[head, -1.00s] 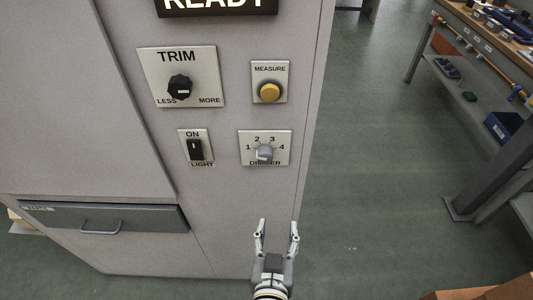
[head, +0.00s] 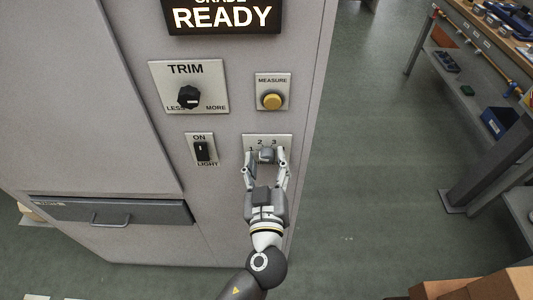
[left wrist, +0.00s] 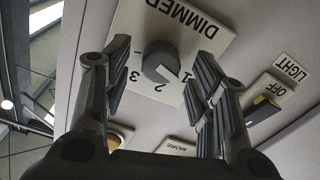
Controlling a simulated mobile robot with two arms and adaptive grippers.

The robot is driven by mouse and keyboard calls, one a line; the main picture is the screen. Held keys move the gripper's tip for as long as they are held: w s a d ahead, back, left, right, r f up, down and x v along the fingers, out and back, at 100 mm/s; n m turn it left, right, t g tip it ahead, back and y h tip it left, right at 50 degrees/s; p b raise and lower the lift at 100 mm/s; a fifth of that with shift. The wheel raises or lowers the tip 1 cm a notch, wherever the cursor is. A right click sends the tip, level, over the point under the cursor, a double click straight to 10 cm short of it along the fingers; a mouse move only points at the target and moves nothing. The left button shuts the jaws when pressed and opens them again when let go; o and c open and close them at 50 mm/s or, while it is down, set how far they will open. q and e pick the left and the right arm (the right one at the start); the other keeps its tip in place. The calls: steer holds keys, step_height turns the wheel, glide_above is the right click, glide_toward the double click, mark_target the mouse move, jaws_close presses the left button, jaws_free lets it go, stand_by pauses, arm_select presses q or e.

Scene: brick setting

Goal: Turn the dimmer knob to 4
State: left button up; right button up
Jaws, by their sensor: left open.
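The grey dimmer knob (head: 267,155) sits on its white plate (head: 248,139) on the cabinet front. In the head view the numbers 1, 2 and 3 show, and the 4 is hidden by my left gripper (head: 265,158). That gripper is open, with one finger on each side of the knob. In the left wrist view the knob (left wrist: 160,63) lies between the open fingers (left wrist: 160,80), with gaps on both sides. Its pale mark appears to point between 1 and 2. My right gripper is not in view.
Above on the panel are the TRIM knob (head: 189,97), the yellow MEASURE button (head: 271,101) and a READY display (head: 222,16). The LIGHT switch (head: 205,150) is close left of the dimmer. A drawer (head: 110,213) is lower left.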

arm_select(q)
steer(key=shift+w, duration=0.5)
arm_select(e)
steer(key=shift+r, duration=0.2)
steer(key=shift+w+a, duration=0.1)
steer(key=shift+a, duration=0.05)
arm_select(q)
steer(key=c, duration=1)
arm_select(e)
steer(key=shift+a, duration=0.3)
